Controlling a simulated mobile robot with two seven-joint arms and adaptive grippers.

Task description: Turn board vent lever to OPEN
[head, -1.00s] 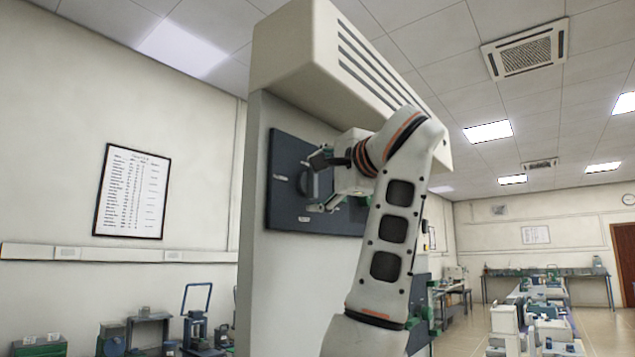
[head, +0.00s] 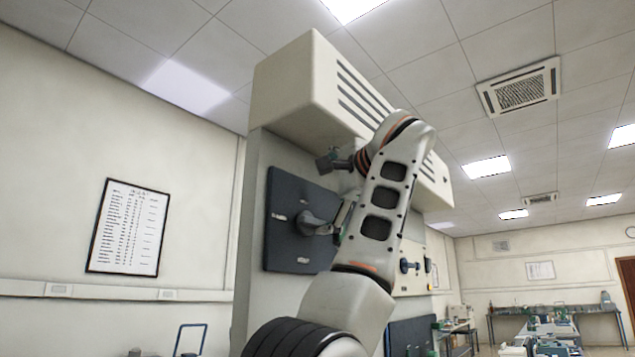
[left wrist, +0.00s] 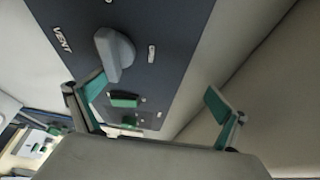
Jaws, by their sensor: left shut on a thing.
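The dark vent board (head: 283,245) is on the side of a grey cabinet; the left wrist view shows it marked VENT (left wrist: 61,39). Its grey lever (head: 315,224) points right in the head view, away from the label at its left. The lever also shows in the left wrist view (left wrist: 117,55), pointing down. My left gripper (head: 335,188) is at the board, its fingers spread apart. In the left wrist view, the lever lies beyond the left fingertip, outside the gap (left wrist: 155,100); I cannot tell whether they touch. Label words beside the lever are too small to read.
A cream vented hood (head: 300,85) juts out above the board. A cream panel with a black knob (head: 406,266) is right of my arm. A framed chart (head: 128,227) hangs on the left wall. Benches with equipment stand at the far right.

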